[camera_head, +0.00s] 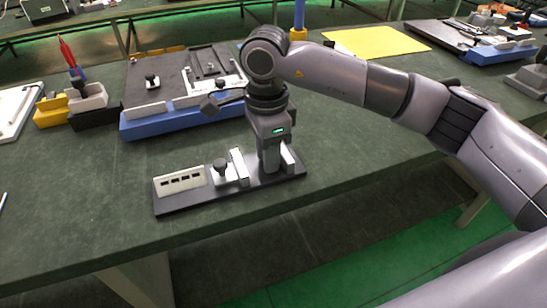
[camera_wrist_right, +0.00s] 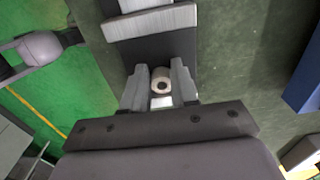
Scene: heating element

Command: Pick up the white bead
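The small white bead (camera_wrist_right: 161,80) shows in the right wrist view as a round piece with a dark hole. It lies between the two fingers of my right gripper (camera_wrist_right: 160,72), with almost no gap on either side. I cannot tell whether the fingers press on it. In the head view my right gripper (camera_head: 271,165) points down at the right end of a dark base plate (camera_head: 206,204), and the bead is hidden there. My left gripper is not in view.
A white slotted block (camera_head: 180,180) and a dark knob (camera_head: 220,168) stand on the base plate left of the gripper. A blue tray (camera_head: 150,128) with a dark board lies behind. A yellow sheet (camera_head: 375,42) lies at the back right.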

